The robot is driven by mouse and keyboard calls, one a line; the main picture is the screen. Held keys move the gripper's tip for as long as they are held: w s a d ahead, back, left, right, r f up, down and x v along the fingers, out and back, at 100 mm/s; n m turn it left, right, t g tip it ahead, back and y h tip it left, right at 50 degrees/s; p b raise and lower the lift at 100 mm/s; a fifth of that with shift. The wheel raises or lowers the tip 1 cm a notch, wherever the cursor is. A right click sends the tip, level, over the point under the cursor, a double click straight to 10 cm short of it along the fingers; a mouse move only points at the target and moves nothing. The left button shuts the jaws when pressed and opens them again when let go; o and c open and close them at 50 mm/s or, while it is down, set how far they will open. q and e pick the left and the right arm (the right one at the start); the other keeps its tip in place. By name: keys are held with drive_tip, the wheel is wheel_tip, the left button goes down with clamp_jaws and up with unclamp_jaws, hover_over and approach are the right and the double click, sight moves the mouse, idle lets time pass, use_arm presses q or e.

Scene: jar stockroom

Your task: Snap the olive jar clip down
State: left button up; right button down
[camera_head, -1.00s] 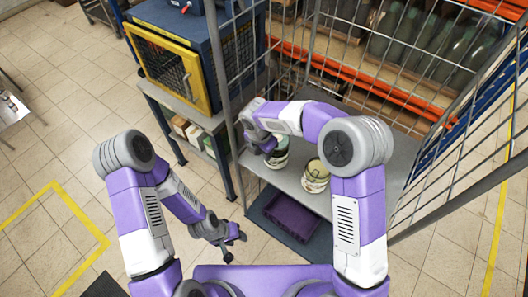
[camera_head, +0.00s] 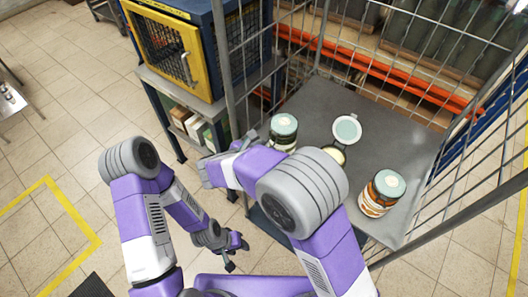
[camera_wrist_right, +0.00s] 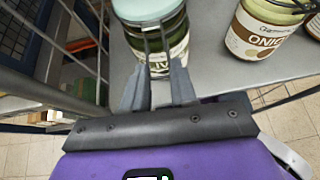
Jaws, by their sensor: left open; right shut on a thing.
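The olive jar (camera_head: 283,132) stands upright on the grey shelf (camera_head: 320,108) of the wire cage, its pale green lid on top. In the right wrist view the olive jar (camera_wrist_right: 172,42) is straight ahead, with its wire clip in front of the glass. My right gripper (camera_wrist_right: 158,78) is shut on the wire clip at the jar's front; the exact contact is hard to see. My left gripper (camera_head: 236,248) is open and empty, low in front of the cage and away from the jars.
An onion jar (camera_wrist_right: 262,36) stands to the right; the head view shows a jar with a raised lid (camera_head: 347,128) there. An orange-brown jar (camera_head: 381,195) stands at the shelf's right. Wire walls (camera_head: 240,70) enclose the shelf. A yellow-framed cabinet (camera_head: 170,50) is to the left.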

use_arm(q)
drive_tip(key=shift+f+b, duration=2.5)
drive_tip(key=shift+f, duration=0.35)
use_arm(e)
drive_tip(key=shift+w+d+f+t+h, duration=0.15)
drive_tip(key=shift+f+t+h, duration=0.4)
drive_tip(key=shift+t+h, duration=0.4)
drive_tip(key=shift+w+d+f+t+h, duration=0.2)
drive_tip(key=shift+f+t+h, duration=0.45)
drive_tip(key=shift+t, duration=0.45)
drive_tip(key=shift+w+d+f+t+h, duration=0.15)
drive_tip(key=shift+f+t+h, duration=0.35)
drive_tip(key=shift+t+h, duration=0.5)
drive_tip(key=c, duration=0.9)
unclamp_jaws()
drive_tip(key=shift+r, duration=0.1)
wheel_tip(320, 180, up, 10)
drive_tip(key=p, duration=0.4)
use_arm(q)
wheel_tip(320, 180, up, 4)
